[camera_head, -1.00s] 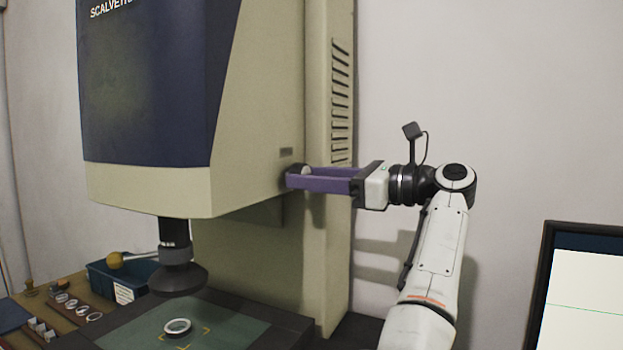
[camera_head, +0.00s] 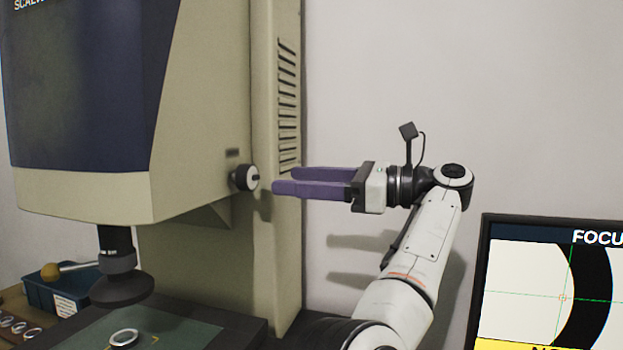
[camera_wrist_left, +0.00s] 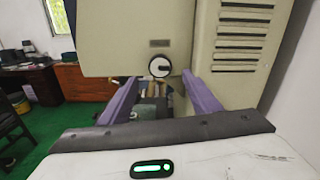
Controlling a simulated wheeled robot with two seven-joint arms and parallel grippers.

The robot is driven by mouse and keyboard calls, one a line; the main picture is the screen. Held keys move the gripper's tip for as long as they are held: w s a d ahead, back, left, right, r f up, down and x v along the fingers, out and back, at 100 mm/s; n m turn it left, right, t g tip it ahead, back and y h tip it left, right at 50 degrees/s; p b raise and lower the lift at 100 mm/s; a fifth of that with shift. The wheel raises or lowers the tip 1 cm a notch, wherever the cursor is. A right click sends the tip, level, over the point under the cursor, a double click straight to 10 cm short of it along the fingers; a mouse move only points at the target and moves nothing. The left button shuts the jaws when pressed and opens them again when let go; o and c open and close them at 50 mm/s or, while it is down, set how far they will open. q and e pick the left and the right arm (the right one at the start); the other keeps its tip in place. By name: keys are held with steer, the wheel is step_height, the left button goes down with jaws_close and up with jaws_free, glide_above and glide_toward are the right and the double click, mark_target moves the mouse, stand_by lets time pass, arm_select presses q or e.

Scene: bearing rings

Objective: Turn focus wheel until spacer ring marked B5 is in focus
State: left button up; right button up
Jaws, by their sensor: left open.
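The focus wheel (camera_head: 245,178) is a small black knob with a pale face on the beige side of the measuring machine. It also shows in the left wrist view (camera_wrist_left: 160,67), with a dark mark on its face. My left gripper (camera_head: 283,180) has purple fingers, open and empty, a short gap to the right of the wheel. In the left wrist view the wheel lies between and beyond the fingertips. A metal ring (camera_head: 124,338) lies on the stage under the lens; no marking on it is readable. My right gripper is not in view.
A monitor (camera_head: 525,280) at right shows a thick black arc, green crosshair lines, a cut-off "FOCU" heading and a yellow band. The lens (camera_head: 118,275) hangs above the stage. A blue bin (camera_head: 52,290) and more rings stand at left. The wall behind my arm is bare.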

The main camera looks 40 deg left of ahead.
arm_select(q)
steer(key=shift+p+v, duration=0.3)
steer(key=shift+v, duration=0.85)
stand_by(0.4)
